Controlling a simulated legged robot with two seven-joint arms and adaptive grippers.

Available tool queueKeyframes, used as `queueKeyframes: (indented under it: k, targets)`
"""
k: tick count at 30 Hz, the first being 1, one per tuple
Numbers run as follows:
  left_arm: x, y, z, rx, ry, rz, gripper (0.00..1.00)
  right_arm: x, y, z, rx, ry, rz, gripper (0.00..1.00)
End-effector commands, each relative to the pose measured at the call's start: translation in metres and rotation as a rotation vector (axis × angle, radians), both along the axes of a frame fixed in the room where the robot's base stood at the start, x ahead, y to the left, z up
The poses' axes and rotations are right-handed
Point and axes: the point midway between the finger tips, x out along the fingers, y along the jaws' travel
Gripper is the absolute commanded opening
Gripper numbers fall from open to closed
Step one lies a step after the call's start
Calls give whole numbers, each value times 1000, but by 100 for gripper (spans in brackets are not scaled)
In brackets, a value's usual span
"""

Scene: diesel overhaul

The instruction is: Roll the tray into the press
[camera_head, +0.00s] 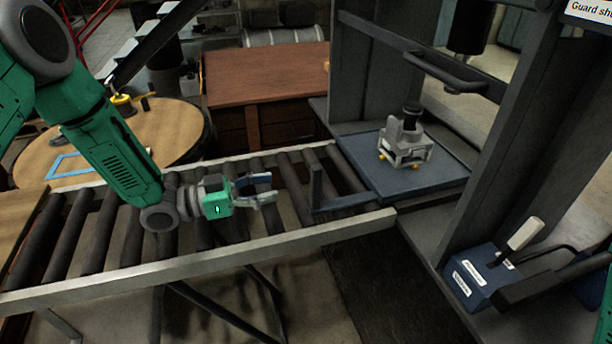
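The blue-grey tray (440,178) lies flat between the uprights of the dark press (375,75). Its near-left end, with an upright handle (318,187), reaches over the end of the roller conveyor (95,235). A grey machined part (406,143) with yellow feet and a dark cylinder on top stands upright on the tray. My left gripper (270,190) is above the rollers, left of the handle and apart from it. Its fingers are spread and nothing is between them. My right gripper is not in view.
A blue box with a white-gripped lever (480,275) sits at the press's right front. The press's crossbar handle (445,72) hangs above the tray. A metal rail (200,258) edges the conveyor. A round wooden table (175,125) and brown desk (265,80) stand behind.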

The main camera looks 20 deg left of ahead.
Motion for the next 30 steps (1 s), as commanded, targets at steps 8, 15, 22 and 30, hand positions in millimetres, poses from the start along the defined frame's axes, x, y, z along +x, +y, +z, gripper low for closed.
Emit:
queueKeyframes:
  k: [8,15,22,30]
  targets:
    - [32,-42,-1,-6,0,0,40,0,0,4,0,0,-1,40]
    - [48,-65,-1,-5,-1,2,40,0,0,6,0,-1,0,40]
    - [50,-71,-1,-4,-1,2,40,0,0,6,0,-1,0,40]
    - [50,-69,-1,-5,-1,1,0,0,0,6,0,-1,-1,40]
